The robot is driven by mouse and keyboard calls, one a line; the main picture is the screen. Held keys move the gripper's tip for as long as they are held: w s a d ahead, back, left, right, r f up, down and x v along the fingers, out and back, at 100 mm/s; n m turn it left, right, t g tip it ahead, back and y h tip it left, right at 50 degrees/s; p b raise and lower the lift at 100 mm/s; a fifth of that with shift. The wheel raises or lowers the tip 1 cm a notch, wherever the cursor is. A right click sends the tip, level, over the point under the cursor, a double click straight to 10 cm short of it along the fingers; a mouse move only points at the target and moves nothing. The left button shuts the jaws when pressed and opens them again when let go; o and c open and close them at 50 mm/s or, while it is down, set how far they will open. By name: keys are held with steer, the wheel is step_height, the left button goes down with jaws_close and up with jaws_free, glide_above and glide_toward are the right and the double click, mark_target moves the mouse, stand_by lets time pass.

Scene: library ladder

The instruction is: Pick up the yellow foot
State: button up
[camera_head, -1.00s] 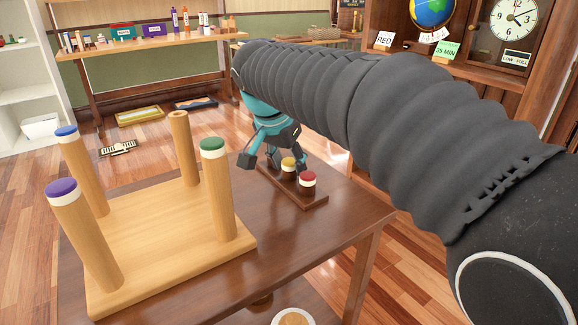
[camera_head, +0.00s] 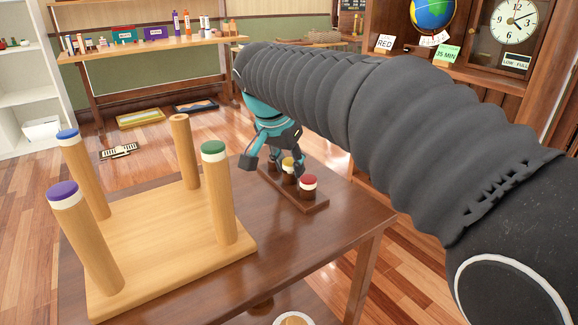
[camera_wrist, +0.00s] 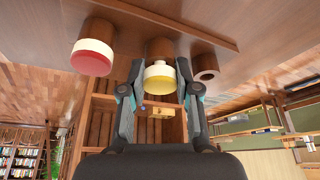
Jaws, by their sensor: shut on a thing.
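The yellow foot (camera_head: 287,163), a dark brown cylinder with a cream band and yellow cap, stands on a narrow brown board (camera_head: 318,204) on the table. It is upright in the middle of the row. In the wrist view the yellow foot (camera_wrist: 159,76) sits between the two fingers of my gripper (camera_wrist: 160,66), which is shut on it. My teal and black gripper (camera_head: 273,164) reaches down over it in the head view. The red foot (camera_head: 308,186) stands beside it, nearer the camera. The wrist view also shows a brown holder (camera_wrist: 205,68) with a hole on the other side.
An upturned wooden stool (camera_head: 165,235) lies left on the table (camera_head: 345,215). Its legs have purple (camera_head: 62,190), blue (camera_head: 67,134) and green (camera_head: 213,148) ends; the back right leg (camera_head: 185,150) is bare. The table's right front is clear.

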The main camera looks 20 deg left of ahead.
steer(key=r, duration=0.4)
steer(key=shift+d, duration=0.4)
steer(key=s+d+r, duration=0.2)
steer(key=d+r, duration=0.4)
steer(key=d, duration=0.4)
steer(key=shift+s+d, duration=0.25)
steer(key=shift+s, duration=0.15)
